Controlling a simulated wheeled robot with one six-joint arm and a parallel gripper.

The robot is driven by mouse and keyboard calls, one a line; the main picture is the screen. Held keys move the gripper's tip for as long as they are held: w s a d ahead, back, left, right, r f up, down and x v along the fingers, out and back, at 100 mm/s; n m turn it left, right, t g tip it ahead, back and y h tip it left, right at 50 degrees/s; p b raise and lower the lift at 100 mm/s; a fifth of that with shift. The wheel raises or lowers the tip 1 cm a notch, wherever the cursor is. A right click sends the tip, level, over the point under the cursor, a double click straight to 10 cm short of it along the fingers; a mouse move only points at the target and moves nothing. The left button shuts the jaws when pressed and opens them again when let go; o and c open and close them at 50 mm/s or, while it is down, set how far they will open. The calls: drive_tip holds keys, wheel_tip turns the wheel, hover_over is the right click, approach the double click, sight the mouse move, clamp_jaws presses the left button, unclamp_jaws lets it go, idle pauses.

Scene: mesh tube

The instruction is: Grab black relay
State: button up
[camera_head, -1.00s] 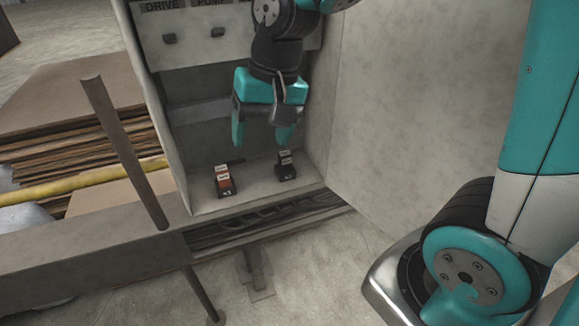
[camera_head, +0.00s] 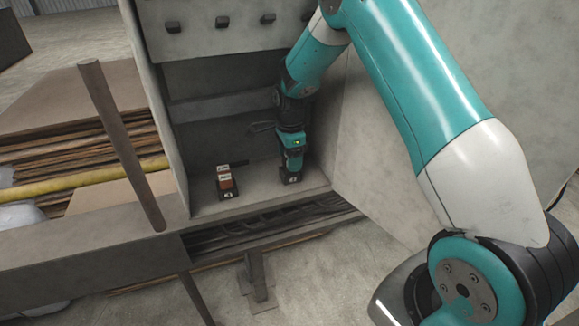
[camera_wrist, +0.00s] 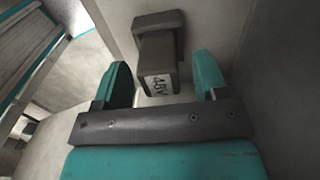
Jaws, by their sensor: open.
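The black relay (camera_head: 291,179) stands on the cabinet's bottom shelf at the right, mostly hidden by my gripper in the head view. In the wrist view the black relay (camera_wrist: 157,55) is a dark block with a wider base at the far end and a white label on its near end. My gripper (camera_wrist: 162,74) is open, with one teal finger on each side of the relay and a visible gap on both sides. In the head view my gripper (camera_head: 292,164) points down over the relay.
A red-orange relay (camera_head: 226,185) with a dark base stands to the left on the same shelf (camera_head: 256,193). The cabinet's right wall (camera_head: 345,130) is close to my arm. A row of dark knobs (camera_head: 222,22) is on the panel above. The shelf between the two relays is clear.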

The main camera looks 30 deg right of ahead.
wheel_tip(320, 180, down, 2)
drive_tip(key=shift+f, duration=0.1)
drive_tip(key=c, duration=1)
drive_tip(key=shift+c, duration=0.2)
drive_tip(key=shift+r, duration=0.2)
